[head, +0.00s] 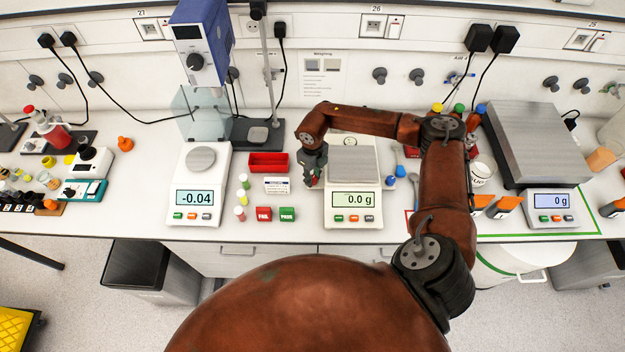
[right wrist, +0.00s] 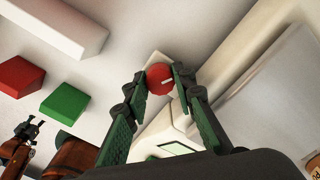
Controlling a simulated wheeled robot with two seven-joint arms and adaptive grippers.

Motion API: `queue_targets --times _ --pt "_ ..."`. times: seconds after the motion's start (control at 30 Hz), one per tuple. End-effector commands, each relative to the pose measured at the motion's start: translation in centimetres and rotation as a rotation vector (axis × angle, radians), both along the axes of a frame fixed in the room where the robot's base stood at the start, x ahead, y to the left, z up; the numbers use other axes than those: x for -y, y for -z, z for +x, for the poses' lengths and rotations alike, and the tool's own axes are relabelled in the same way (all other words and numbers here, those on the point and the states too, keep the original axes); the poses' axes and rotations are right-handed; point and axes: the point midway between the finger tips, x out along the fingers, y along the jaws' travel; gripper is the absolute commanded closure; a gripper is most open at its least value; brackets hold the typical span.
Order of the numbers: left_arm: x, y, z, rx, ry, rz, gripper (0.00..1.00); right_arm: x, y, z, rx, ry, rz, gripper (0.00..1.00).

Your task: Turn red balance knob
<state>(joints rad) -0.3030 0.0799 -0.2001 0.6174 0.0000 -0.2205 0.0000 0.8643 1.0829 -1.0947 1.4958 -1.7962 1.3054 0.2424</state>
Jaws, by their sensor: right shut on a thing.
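The middle balance (head: 354,222) is white with a square steel pan and a green display reading 0.0 g. My right gripper (right wrist: 166,78) is shut on the knob, one fingertip on each side. In the head view the right gripper (head: 313,173) points down beside the left side of the balance, and the knob is mostly hidden there. My left gripper is not seen.
A red tray (head: 268,162), a small label card, and red (head: 264,214) and green (head: 287,214) blocks lie left of the gripper. A second balance (head: 195,216) reads -0.04. A large scale (head: 540,150) stands right. My right arm crosses above the balance.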

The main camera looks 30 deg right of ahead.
Motion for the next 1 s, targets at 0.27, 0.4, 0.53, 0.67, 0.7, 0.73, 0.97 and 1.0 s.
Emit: queue_targets --times 0.27,0.4,0.53,0.67,0.7,0.73,0.97,1.0 --pt "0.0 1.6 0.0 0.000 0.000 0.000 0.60 0.0 0.0 0.3 0.007 -0.157 0.000 1.00" --pt "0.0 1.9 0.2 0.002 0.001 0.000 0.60 -0.1 -0.1 0.3 0.007 -0.203 0.001 1.00" --pt "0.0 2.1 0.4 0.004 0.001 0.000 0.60 -0.1 -0.2 0.3 0.008 -0.226 0.002 1.00" --pt "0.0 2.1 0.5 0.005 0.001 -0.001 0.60 -0.1 -0.2 0.3 0.007 -0.235 0.003 1.00" --pt "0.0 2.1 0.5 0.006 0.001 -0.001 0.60 -0.1 -0.2 0.3 0.007 -0.235 0.003 1.00" --pt "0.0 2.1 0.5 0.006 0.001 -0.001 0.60 -0.1 -0.2 0.3 0.007 -0.235 0.003 1.00" --pt "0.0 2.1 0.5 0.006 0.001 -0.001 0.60 -0.2 -0.3 0.3 0.008 -0.234 0.003 1.00" --pt "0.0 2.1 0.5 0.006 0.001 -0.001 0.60 -0.2 -0.3 0.3 0.008 -0.234 0.003 0.74"
